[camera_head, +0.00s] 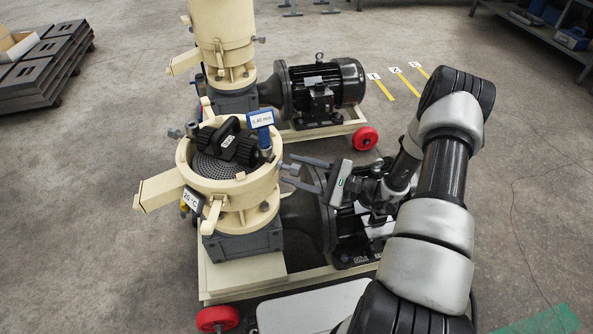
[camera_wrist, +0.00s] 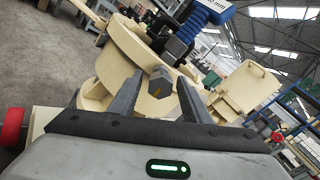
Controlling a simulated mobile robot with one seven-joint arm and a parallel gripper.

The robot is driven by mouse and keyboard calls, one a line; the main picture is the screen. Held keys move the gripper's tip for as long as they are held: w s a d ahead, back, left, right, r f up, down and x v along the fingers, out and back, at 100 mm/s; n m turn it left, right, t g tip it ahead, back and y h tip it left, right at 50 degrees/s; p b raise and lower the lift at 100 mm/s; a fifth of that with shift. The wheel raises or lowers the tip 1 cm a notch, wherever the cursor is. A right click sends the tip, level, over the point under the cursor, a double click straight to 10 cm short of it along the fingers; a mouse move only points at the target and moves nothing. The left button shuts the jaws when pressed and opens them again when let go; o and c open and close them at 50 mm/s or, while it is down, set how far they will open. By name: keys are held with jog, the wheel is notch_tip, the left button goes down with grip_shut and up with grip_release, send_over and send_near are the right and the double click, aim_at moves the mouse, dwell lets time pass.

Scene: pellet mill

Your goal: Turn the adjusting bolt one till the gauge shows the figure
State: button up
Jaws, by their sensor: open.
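The open cream mill chamber (camera_head: 222,195) stands near the middle of the head view, with a perforated die (camera_head: 208,168) and a black roller assembly (camera_head: 232,145) inside. A blue gauge (camera_head: 260,119) on it seems to read 0.40 mm; in the wrist view the gauge (camera_wrist: 212,10) is cut off by the top edge. A grey hex bolt head (camera_wrist: 160,81) faces me on the chamber's side. My gripper (camera_head: 289,170) is open at the chamber's right side. In the wrist view its fingers (camera_wrist: 159,88) stand either side of the bolt head; contact cannot be told.
Another bolt (camera_head: 175,133) sticks out on the chamber's left. A tag (camera_head: 193,199) reads 20 °C. A black motor (camera_head: 350,235) lies below my arm. A second mill (camera_head: 222,40) with its motor (camera_head: 335,85) stands behind. Floor marks (camera_head: 404,82) lie at back right.

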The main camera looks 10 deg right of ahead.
jog(key=c, duration=1)
jog(key=shift+c, duration=0.2)
jog(key=m+p, duration=0.1)
jog(key=m, duration=0.3)
jog(key=shift+m, duration=0.3)
jog(key=shift+s+m+p, duration=0.15)
jog(key=shift+m+p, duration=0.3)
jog(key=shift+m, duration=1.35)
jog(key=o, duration=1)
